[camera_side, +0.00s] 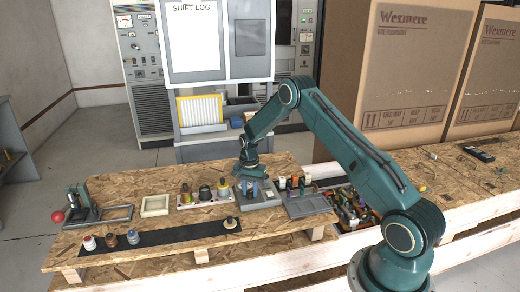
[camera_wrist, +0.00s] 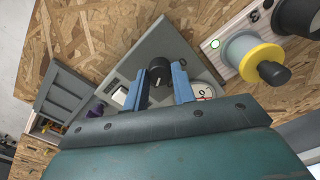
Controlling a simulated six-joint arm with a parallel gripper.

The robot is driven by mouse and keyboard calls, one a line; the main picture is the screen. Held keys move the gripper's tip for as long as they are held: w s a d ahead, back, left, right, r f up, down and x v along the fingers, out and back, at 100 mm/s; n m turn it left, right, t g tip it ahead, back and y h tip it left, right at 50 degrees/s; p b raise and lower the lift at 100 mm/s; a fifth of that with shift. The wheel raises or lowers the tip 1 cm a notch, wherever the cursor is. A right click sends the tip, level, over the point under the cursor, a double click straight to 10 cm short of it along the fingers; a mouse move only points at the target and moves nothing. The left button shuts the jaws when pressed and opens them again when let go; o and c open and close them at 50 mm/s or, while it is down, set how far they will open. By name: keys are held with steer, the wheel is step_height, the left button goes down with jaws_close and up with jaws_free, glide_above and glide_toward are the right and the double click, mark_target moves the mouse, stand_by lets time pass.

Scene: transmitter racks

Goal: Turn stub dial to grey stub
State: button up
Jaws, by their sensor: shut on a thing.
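The stub dial (camera_wrist: 160,72) is a dark round knob with a light pointer mark, on a sloping grey panel (camera_wrist: 160,45) in the wrist view. My gripper (camera_wrist: 160,84) has its two blue fingers on either side of the knob and is shut on it. In the side view my gripper (camera_side: 249,188) reaches down onto the same grey panel (camera_side: 268,202), hiding the knob. A white round gauge (camera_wrist: 203,91) is partly hidden beside the right finger. The markings around the dial are too small to read, and I cannot pick out a grey stub.
Left of the panel in the side view, a pale board (camera_side: 201,203) carries several knobbed pots. A grey tray (camera_side: 307,206) and a bin of mixed parts (camera_side: 352,207) lie to the right. A black mat (camera_side: 170,235) with small jars runs along the front.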

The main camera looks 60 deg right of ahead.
mark_target(250, 193)
steer(key=o, duration=1)
steer(key=shift+r, duration=0.1)
step_height(250, 193, up, 14)
steer(key=shift+f, duration=0.2)
steer(key=shift+r, duration=0.1)
